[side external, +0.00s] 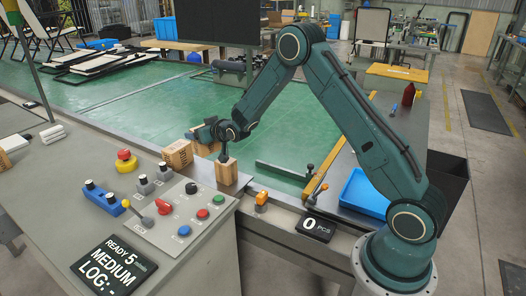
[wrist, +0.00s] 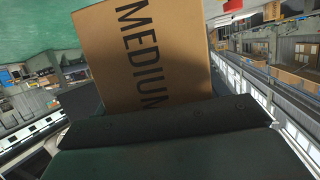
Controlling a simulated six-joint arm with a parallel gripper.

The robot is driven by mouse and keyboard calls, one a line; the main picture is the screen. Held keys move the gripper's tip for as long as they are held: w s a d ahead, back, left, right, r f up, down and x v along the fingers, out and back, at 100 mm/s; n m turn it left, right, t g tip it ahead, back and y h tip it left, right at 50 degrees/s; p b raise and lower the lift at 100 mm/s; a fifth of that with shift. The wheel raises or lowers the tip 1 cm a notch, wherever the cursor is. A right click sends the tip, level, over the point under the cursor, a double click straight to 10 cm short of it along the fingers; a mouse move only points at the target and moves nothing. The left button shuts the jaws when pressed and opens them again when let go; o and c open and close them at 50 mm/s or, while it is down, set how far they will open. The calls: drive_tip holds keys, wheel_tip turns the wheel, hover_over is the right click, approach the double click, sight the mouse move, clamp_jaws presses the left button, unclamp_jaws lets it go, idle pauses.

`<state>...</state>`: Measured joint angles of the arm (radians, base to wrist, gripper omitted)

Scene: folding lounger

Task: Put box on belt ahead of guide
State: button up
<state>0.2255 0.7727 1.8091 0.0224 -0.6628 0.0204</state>
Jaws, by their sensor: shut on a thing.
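My gripper (side external: 208,134) is low over the work area, left of the arm's elbow. In the wrist view its dark body (wrist: 165,125) is shut on a brown cardboard box (wrist: 145,55) printed MEDIUM, which stands out beyond it. In the side view a brown box (side external: 178,153) sits just left of the gripper and a tan box (side external: 226,172) just below right. Another brown block shows partly under the gripper. A dark rail (side external: 285,173) and a yellow bar (side external: 317,186), possibly the guide, lie to the right.
A grey control console (side external: 90,215) with knobs, buttons and a MEDIUM display (side external: 113,265) fills the front left. A blue tray (side external: 365,193) and a counter reading 0 (side external: 315,225) are near my base. Open green surface (side external: 130,105) lies behind the gripper.

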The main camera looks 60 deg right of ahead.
drive_tip(key=w+d+r+n+y, duration=0.1)
drive_tip(key=d+r, duration=0.1)
drive_tip(key=d, duration=0.5)
drive_tip(key=w+d+r+n+y, duration=0.1)
drive_tip(key=d+r+y, duration=0.1)
drive_tip(key=d, duration=0.5)
drive_tip(key=shift+w+d+n, duration=0.35)
drive_tip(key=shift+d+n, duration=0.05)
drive_tip(key=shift+f, duration=0.1)
wheel_tip(320, 180, down, 16)
drive_tip(key=shift+f, duration=1.95)
drive_tip(key=shift+f, duration=0.1)
drive_tip(key=o, duration=1.2)
drive_tip(key=shift+f, duration=0.1)
drive_tip(key=shift+c, duration=0.2)
